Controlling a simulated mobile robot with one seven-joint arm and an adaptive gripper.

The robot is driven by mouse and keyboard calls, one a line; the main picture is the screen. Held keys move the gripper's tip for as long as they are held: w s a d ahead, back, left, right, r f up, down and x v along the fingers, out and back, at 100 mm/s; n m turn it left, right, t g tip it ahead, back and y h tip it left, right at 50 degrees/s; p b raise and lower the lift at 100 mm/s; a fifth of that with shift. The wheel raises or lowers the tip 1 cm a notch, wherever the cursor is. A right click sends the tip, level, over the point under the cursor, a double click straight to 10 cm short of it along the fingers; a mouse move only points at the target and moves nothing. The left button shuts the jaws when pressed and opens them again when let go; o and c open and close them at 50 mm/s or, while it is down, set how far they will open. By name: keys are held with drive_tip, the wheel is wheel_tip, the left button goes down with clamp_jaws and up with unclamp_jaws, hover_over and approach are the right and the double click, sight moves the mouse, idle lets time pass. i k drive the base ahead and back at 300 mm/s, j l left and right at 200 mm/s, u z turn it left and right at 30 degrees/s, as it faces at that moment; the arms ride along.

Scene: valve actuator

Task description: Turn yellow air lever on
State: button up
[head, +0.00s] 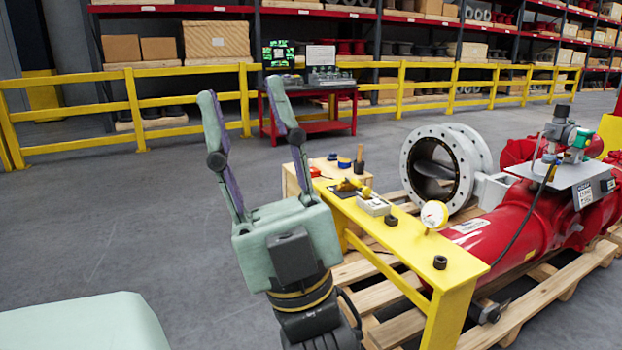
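A small yellow part (350,185), which looks like the air lever, sits on a dark fitting on top of the yellow stand (408,237). It is small in the head view, and I cannot tell its exact setting. My gripper (241,90) points upward to the left of the stand. Its two fingers are spread apart with nothing between them. It is in front of and left of the lever and does not touch it. A white-faced gauge with a yellow rim (434,214) stands on the same stand, right of the lever.
A red valve actuator (505,222) and a grey flanged valve (437,168) rest on a wooden pallet (535,312) right of the stand. A yellow railing (190,108) and a red cart (310,125) are behind. The grey floor (110,220) on the left is clear.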

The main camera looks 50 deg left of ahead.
sight(356, 183)
drive_tip(key=u, duration=1.35)
drive_tip(key=i+z, duration=0.25)
drive_tip(key=i, duration=2)
